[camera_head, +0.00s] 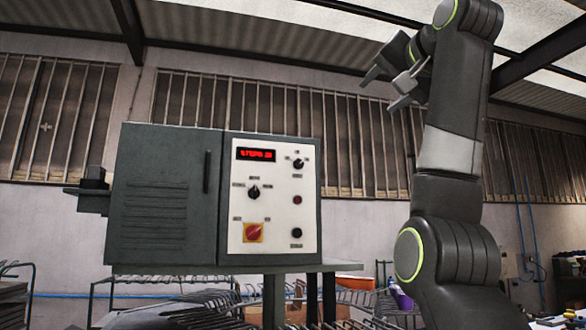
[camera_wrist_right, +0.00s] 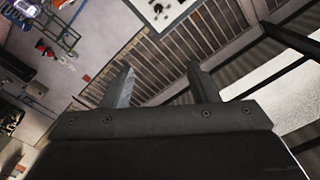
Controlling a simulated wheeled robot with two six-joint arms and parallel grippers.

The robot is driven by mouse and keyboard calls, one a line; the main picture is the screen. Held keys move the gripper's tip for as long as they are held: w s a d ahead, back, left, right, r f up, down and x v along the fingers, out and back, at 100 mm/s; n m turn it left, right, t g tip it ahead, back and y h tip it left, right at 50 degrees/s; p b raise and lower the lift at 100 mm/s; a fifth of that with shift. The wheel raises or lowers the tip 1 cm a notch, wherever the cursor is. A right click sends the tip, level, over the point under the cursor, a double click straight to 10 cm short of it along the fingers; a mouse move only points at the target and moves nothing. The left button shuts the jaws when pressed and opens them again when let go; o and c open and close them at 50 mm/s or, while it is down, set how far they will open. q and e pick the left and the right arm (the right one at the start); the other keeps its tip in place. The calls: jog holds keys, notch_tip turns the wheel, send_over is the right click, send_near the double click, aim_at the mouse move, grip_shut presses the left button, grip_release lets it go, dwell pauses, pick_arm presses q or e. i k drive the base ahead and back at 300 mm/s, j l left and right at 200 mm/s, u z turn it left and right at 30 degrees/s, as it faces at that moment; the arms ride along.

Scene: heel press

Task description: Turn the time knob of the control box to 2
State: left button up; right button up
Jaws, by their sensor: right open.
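The control box (camera_head: 160,200) is a dark grey cabinet with a white front panel (camera_head: 275,215). The panel carries a red lit display (camera_head: 256,154), a black knob at the upper right (camera_head: 298,164), a black knob at the middle left (camera_head: 253,192) and a red switch on a yellow plate (camera_head: 253,232). The labels are too small to read, so I cannot tell which is the time knob. My right gripper (camera_head: 382,88) is raised to the upper right of the box, open, empty and apart from it. In the right wrist view its two fingers (camera_wrist_right: 158,85) stand apart, with part of the white panel (camera_wrist_right: 160,12) at the top edge.
The box stands on a grey table (camera_head: 345,266). Metal racks (camera_head: 150,283) stand below and behind it. An orange container (camera_head: 355,283) and a purple item (camera_head: 402,298) are at the lower right. The space between my right gripper and the panel looks clear.

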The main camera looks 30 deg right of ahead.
aim_at(298, 164)
jog(key=i+l, duration=0.25)
jog(key=i, duration=0.25)
jog(key=i+l, duration=0.25)
jog(key=i, duration=0.3)
